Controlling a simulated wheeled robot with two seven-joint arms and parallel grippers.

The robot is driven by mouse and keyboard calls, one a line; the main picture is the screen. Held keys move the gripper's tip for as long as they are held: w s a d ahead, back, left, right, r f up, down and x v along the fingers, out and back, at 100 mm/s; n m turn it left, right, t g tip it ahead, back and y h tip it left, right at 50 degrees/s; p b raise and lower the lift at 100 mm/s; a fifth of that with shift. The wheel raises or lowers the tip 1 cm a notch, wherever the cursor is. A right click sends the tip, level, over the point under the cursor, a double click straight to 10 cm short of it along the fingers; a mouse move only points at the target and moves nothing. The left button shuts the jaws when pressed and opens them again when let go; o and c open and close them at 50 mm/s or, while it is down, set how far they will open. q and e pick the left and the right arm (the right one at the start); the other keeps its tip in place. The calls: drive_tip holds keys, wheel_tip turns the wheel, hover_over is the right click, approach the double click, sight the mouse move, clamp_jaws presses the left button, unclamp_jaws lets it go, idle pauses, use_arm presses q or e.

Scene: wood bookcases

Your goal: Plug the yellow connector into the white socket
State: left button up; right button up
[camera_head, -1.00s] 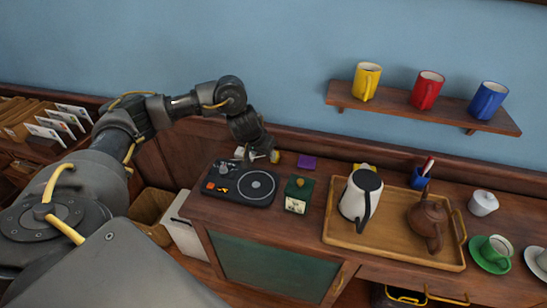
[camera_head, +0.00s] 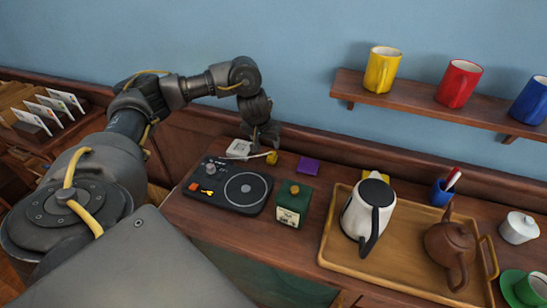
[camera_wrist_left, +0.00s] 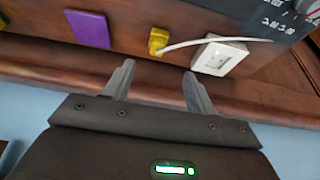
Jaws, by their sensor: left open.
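The yellow connector (camera_head: 271,157) lies on the wooden cabinet top, behind the black turntable-like device. The white socket (camera_head: 238,149) is a square plate to its left. In the left wrist view, the yellow connector (camera_wrist_left: 158,41) lies apart from the white socket (camera_wrist_left: 219,57), and its white cord runs right, passing close along the socket's edge. My left gripper (camera_head: 263,142) is just above and behind the connector in the head view. In the wrist view its fingers (camera_wrist_left: 158,70) are open and empty, with the connector beyond the gap between them. My right gripper is not in view.
The black device (camera_head: 230,184) with a round dial stands in front of the socket. A purple block (camera_head: 308,166) and a green box (camera_head: 292,203) stand right of the connector. A wooden tray (camera_head: 335,250) holds a kettle (camera_head: 368,210) and a brown teapot (camera_head: 450,243). The wall rises close behind.

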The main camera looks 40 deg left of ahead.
use_arm(q)
drive_tip(key=b, duration=0.3)
hover_over(272, 153)
drive_tip(key=s, duration=0.3)
drive_tip(key=f, duration=0.5)
drive_tip(key=shift+w+d, duration=0.15)
drive_tip(key=shift+d, duration=0.1)
drive_tip(key=shift+w+f, duration=0.15)
drive_tip(key=shift+f, duration=0.1)
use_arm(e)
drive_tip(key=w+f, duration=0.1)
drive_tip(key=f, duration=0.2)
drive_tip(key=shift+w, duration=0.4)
use_arm(q)
drive_tip(key=shift+r, duration=0.1)
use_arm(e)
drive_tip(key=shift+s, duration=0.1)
use_arm(q)
drive_tip(key=shift+w+f, duration=0.1)
drive_tip(key=shift+f, duration=0.1)
drive_tip(key=b+x, duration=0.1)
drive_tip(key=x, duration=0.4)
drive_tip(key=shift+w+r, duration=0.1)
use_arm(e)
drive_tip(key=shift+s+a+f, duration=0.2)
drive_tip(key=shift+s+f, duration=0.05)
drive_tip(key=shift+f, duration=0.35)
use_arm(q)
drive_tip(key=shift+d, duration=0.1)
